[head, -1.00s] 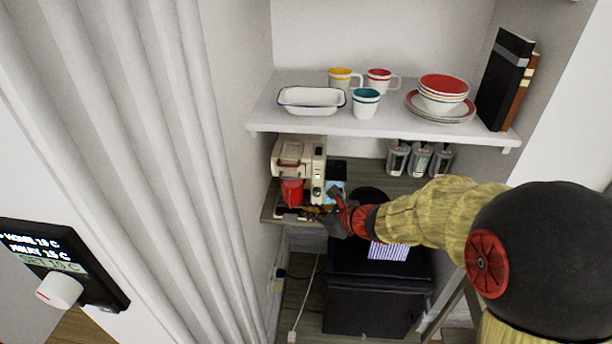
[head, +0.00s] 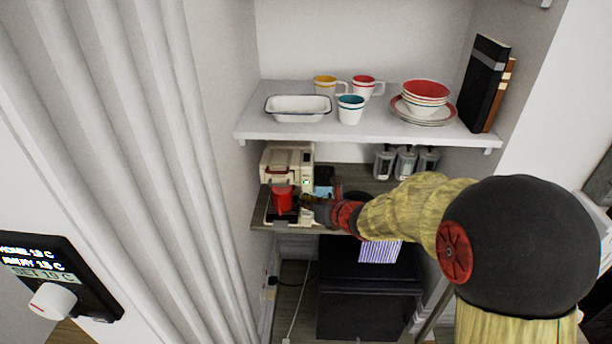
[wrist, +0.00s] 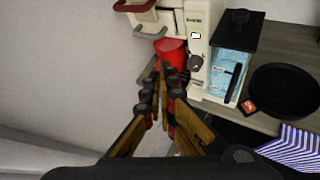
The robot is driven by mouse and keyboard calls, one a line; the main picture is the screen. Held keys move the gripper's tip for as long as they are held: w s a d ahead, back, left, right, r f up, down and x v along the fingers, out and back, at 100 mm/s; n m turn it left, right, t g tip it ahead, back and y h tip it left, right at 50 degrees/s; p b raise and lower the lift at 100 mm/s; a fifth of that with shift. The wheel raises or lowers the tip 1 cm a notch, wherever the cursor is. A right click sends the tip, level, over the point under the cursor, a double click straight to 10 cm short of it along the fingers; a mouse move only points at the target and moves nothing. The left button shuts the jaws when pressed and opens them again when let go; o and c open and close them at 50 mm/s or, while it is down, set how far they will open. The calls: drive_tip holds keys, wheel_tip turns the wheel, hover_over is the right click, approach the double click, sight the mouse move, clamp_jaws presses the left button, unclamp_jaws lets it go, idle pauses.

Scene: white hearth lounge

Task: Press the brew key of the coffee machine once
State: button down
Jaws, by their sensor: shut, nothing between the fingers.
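The cream coffee machine (head: 288,160) stands at the left end of the lower shelf; its front panel also shows in the wrist view (wrist: 198,20). The panel has a small lit mark (wrist: 196,35) and a dark round knob (wrist: 196,62) below it. I cannot tell for sure which part is the brew key. A red mug (head: 282,199) sits at the machine's front. My gripper (wrist: 164,72) is shut and empty, its tips close in front of the mug and to the lower left of the knob. I cannot tell whether they touch anything.
A clear blue-tinted tank with a dark lid (wrist: 232,65) and a black round plate (wrist: 285,90) are right of the panel. The upper shelf (head: 250,125) holds mugs, bowls and a white dish. Grey canisters (head: 405,162) stand behind my arm. A wall lies close on the left.

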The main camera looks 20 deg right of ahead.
drive_tip(key=p, duration=0.2)
approach(308, 186)
drive_tip(key=shift+w+a+f, duration=0.1)
drive_tip(key=shift+w+a, duration=0.75)
drive_tip(key=shift+a, duration=0.25)
drive_tip(key=shift+w+a+f, duration=0.1)
drive_tip(key=shift+w+a, duration=0.75)
drive_tip(key=shift+a, duration=0.25)
drive_tip(key=shift+w, duration=0.1)
drive_tip(key=shift+w+d, duration=0.1)
drive_tip(key=shift+w, duration=0.2)
drive_tip(key=shift+w+d, duration=0.15)
drive_tip(key=shift+w, duration=0.2)
drive_tip(key=shift+r, duration=0.1)
idle(0.4)
drive_tip(key=shift+s+a+b, duration=0.3)
drive_tip(key=shift+s, duration=0.5)
drive_tip(key=s+b, duration=0.1)
drive_tip(key=s, duration=0.1)
drive_tip(key=s+a+b, duration=0.1)
drive_tip(key=s, duration=0.1)
drive_tip(key=shift+s+a, duration=0.25)
drive_tip(key=shift+s, duration=0.1)
